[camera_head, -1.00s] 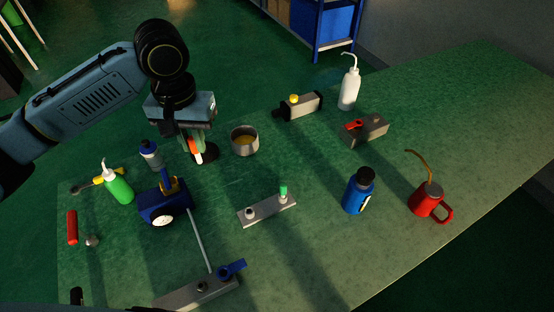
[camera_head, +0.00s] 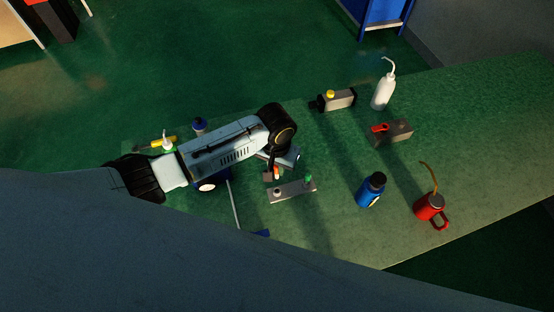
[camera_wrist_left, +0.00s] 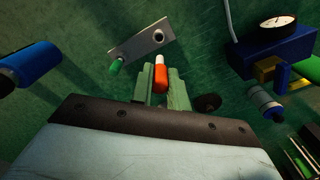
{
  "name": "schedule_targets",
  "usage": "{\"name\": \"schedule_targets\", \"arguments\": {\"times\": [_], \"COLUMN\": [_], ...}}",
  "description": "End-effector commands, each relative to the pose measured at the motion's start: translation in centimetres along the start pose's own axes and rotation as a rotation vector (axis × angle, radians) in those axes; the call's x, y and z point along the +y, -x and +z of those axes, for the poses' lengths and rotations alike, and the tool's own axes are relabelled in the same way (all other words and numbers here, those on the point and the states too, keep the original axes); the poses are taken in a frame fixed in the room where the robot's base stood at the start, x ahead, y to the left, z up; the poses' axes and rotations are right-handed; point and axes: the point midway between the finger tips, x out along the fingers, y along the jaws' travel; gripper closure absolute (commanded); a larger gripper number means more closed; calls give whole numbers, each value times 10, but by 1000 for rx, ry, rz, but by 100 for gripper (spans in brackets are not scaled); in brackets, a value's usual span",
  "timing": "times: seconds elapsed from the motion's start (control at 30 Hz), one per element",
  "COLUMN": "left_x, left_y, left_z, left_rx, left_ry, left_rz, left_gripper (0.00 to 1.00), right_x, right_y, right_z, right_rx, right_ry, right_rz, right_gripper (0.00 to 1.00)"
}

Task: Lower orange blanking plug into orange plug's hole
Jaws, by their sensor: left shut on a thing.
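The orange blanking plug (camera_wrist_left: 160,78), with a white section on it, sits between the two pale green fingers of my left gripper (camera_wrist_left: 164,90). In the head view the plug (camera_head: 276,172) shows just above the grey plate (camera_head: 292,193), and my left gripper (camera_head: 271,175) is partly hidden by its own wrist. In the wrist view the plate (camera_wrist_left: 138,47) lies beyond the plug's tip. The orange plug looks apart from the hole. My right gripper is not in view.
A blue device with a dial (camera_wrist_left: 278,35) stands near the gripper. A large dark shape hides the bench's near left.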

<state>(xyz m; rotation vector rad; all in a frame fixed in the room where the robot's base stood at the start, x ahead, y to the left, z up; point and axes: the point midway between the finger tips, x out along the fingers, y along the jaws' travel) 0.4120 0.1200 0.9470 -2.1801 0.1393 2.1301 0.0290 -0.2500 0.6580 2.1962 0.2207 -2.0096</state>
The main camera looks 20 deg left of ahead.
Motion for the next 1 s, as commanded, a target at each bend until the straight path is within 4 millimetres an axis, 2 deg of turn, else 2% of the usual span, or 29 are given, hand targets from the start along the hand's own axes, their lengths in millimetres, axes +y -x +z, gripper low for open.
{"name": "schedule_targets", "arguments": {"times": [0.1, 0.47, 0.67, 1.0], "left_x": [3, 4, 4, 4], "left_y": [-3, -5, -3, -41], "left_z": [6, 6, 8, 9], "left_rx": [0, 1, -1, -1], "left_ry": [-9, -11, -11, -10], "left_rz": [1, 0, 2, 0], "left_gripper": [100, 100, 100, 100], "right_x": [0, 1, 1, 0], "right_y": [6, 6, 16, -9], "right_z": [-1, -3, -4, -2], "right_rx": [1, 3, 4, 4], "right_ry": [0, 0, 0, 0], "right_rz": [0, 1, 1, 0], "right_gripper": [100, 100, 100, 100]}}
